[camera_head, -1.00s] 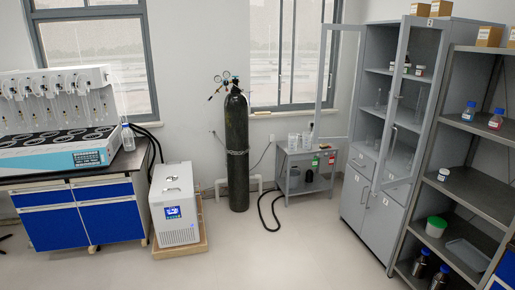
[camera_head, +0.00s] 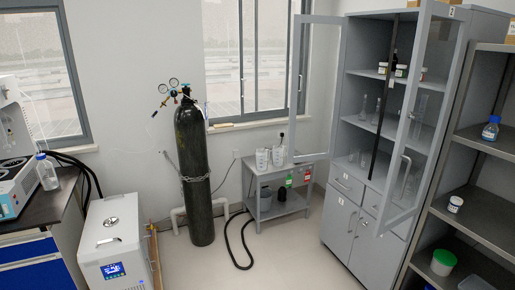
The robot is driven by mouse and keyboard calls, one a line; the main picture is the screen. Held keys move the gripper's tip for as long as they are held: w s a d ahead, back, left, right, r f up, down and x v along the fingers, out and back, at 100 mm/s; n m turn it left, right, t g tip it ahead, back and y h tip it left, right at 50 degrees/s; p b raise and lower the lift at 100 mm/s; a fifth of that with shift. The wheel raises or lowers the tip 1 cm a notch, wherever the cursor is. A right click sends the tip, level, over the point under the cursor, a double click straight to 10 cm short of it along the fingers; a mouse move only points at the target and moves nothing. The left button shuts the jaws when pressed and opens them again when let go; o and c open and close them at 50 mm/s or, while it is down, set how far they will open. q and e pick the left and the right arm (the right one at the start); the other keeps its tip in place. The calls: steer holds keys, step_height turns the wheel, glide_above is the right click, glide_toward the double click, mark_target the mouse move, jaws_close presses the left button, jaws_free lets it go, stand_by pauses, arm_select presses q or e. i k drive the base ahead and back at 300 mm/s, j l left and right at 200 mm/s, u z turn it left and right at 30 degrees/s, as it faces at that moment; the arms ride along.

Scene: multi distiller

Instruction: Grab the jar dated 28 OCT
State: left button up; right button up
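Several small jars are in view, and their labels are too small to read, so I cannot tell which is dated 28 OCT. A white jar (camera_head: 383,69) and another white jar (camera_head: 401,71) stand on the upper shelf of the grey cabinet (camera_head: 360,200), whose glass doors are open. A third jar (camera_head: 424,73) with a brownish look stands right of them, seen through the door glass. A white-lidded jar (camera_head: 455,204) stands on the middle shelf of the open rack at the right. Neither of my grippers is in view.
The open right cabinet door (camera_head: 412,130) juts out before the shelves. A black gas cylinder (camera_head: 194,175), a small grey table (camera_head: 262,205) and a white chiller (camera_head: 112,240) stand left. A black hose (camera_head: 232,245) lies on the floor. Floor before the cabinet is clear.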

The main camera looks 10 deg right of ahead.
mark_target(400, 72)
steer(key=i+j+z, duration=0.15)
steer(key=i, duration=0.65)
steer(key=i+j+z, duration=0.15)
steer(key=i, duration=0.6)
steer(key=i+j+z, duration=0.15)
steer(key=i+z, duration=0.35)
steer(key=i+j+z, duration=0.25)
steer(key=z, duration=0.25)
steer(key=i+j+z, duration=0.3)
steer(key=j+z, duration=0.15)
steer(key=i+j+z, duration=0.25)
steer(key=j+z, duration=0.25)
steer(key=i+j+z, duration=0.1)
steer(key=j, duration=0.3)
steer(key=j+z, duration=0.15)
steer(key=j, duration=0.25)
